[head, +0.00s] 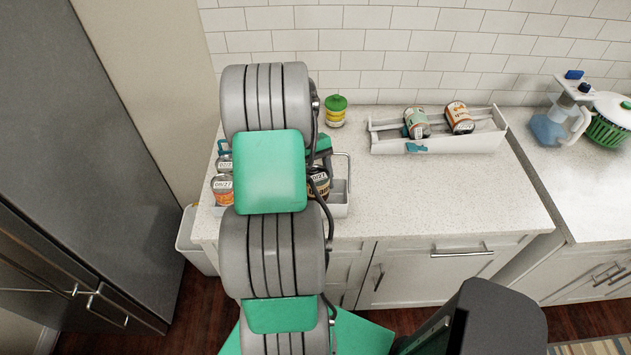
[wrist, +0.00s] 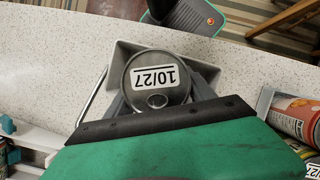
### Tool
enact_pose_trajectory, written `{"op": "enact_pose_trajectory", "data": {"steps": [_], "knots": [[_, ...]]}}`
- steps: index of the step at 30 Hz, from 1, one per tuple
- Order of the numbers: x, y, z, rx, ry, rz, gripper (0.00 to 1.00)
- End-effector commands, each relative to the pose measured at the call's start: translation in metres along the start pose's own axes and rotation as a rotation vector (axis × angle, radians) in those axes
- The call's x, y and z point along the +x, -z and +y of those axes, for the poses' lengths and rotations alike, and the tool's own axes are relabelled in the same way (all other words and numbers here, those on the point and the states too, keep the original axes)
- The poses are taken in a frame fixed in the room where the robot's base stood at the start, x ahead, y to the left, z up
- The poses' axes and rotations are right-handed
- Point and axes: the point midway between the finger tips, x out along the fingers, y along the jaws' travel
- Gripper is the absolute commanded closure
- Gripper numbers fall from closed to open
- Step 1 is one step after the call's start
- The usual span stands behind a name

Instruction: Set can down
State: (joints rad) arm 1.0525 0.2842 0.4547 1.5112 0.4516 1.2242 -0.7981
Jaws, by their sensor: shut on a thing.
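A can with a dark side and a grey lid marked 10/27 (wrist: 158,77) is between the two fingers of my gripper (wrist: 160,98) in the wrist view. My gripper is shut on it. In the head view the same can (head: 319,182) shows partly at the right of my arm, which hides most of my gripper. The can is at the right part of a pale tray (head: 341,205), whose rim also shows around it in the wrist view (wrist: 122,52). I cannot tell whether its base touches the tray floor.
Two more cans (head: 222,188) stand at the tray's left end. A second white tray (head: 440,144) with two lying cans is at the back right. A green-lidded jar (head: 335,112) stands behind. The counter's front right (head: 450,195) is clear.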

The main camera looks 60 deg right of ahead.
Motion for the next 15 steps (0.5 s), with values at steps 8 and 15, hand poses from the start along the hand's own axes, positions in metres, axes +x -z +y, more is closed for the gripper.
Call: {"op": "enact_pose_trajectory", "data": {"steps": [8, 15], "knots": [[0.0017, 0.0011, 0.0001, 0.0, -0.001, 0.002, 0.96], [0.0084, 0.0038, 0.0, 0.001, 0.0, 0.001, 0.96]]}}
